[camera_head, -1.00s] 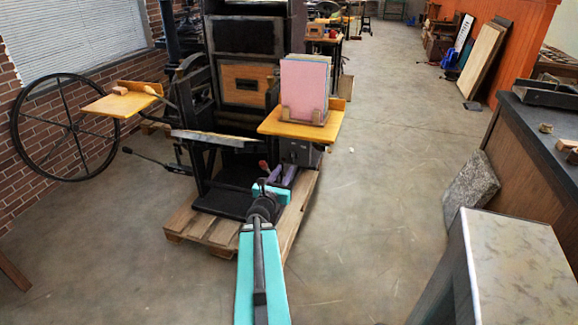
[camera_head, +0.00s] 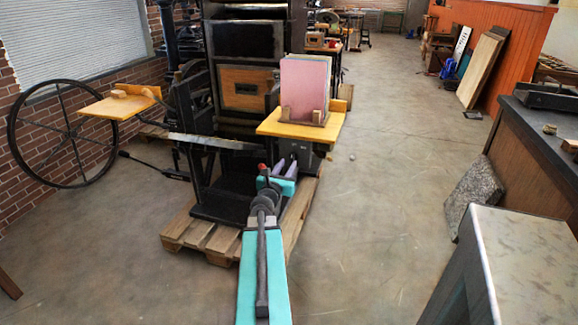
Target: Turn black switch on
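My teal arm reaches forward from the bottom middle toward the black hand press (camera_head: 247,40). My gripper (camera_head: 286,166) is small in the view, close in front of the dark grey box (camera_head: 302,152) under the press's right wooden shelf. I cannot make out the black switch; the box's face is partly hidden by the fingers and the shelf.
The right shelf (camera_head: 275,127) juts out above my gripper and carries a stack of pink sheets (camera_head: 305,85). The press stands on a wooden pallet (camera_head: 222,252). A large spoked wheel (camera_head: 12,140) is at left. Open floor lies right, before a grey cabinet (camera_head: 530,245).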

